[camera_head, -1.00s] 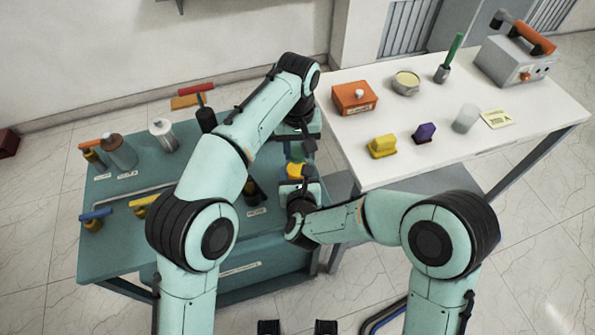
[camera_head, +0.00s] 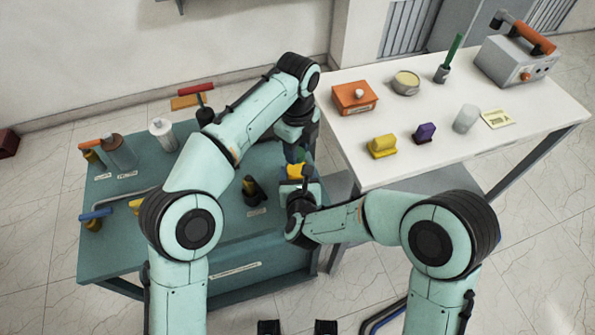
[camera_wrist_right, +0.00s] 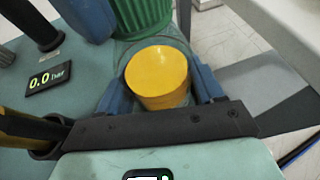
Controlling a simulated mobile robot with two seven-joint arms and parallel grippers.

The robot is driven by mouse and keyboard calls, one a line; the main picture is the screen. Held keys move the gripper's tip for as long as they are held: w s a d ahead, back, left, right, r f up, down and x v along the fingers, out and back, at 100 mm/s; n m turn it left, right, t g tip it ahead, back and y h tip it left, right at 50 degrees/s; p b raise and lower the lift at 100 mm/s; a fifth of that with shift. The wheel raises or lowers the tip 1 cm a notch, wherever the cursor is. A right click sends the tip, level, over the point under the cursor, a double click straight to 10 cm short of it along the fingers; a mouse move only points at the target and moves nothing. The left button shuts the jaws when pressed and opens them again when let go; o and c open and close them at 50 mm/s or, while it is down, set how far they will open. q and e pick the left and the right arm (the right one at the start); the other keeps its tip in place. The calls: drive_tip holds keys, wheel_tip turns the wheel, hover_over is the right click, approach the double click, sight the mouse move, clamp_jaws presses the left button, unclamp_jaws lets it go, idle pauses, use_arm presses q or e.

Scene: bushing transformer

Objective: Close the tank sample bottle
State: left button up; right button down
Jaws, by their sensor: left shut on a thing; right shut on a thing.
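A yellow cylinder (camera_wrist_right: 158,75), with a clear curved rim around it, sits between the blue fingers of my right gripper (camera_wrist_right: 155,88). It looks like the sample bottle with yellow content. It also shows as a yellow patch in the head view (camera_head: 294,171). A green ribbed cap (camera_wrist_right: 142,14) stands close beyond it in the right wrist view, beside a blue finger of my left gripper (camera_head: 299,154). My left gripper is shut on this cap. Both grippers are close together at the right edge of the teal table. I cannot tell whether cap and bottle touch.
The teal table (camera_head: 185,235) holds bottles, coloured-handled parts and a black-and-yellow tool (camera_head: 252,191). A pressure display (camera_wrist_right: 48,78) reads 0.0 bar. The white table (camera_head: 460,160) at right carries an orange box (camera_head: 353,98), a yellow block (camera_head: 381,147) and other items.

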use_arm(q)
drive_tip(key=shift+m, duration=0.9)
drive_tip(key=o, duration=1.2)
drive_tip(key=shift+o, duration=0.2)
drive_tip(key=shift+r, duration=0.1)
drive_tip(key=shift+r, duration=3.65)
use_arm(e)
drive_tip(key=shift+c, duration=0.4)
unclamp_jaws()
use_arm(q)
wheel_tip(320, 180, down, 2)
drive_tip(key=shift+s+f+b, duration=0.15)
drive_tip(key=shift+f+b, duration=0.05)
drive_tip(key=shift+b, duration=0.8)
use_arm(e)
drive_tip(key=a+v, duration=0.1)
drive_tip(key=v, duration=1.2)
drive_tip(key=shift+s+d, duration=0.25)
drive_tip(key=shift+d, duration=0.25)
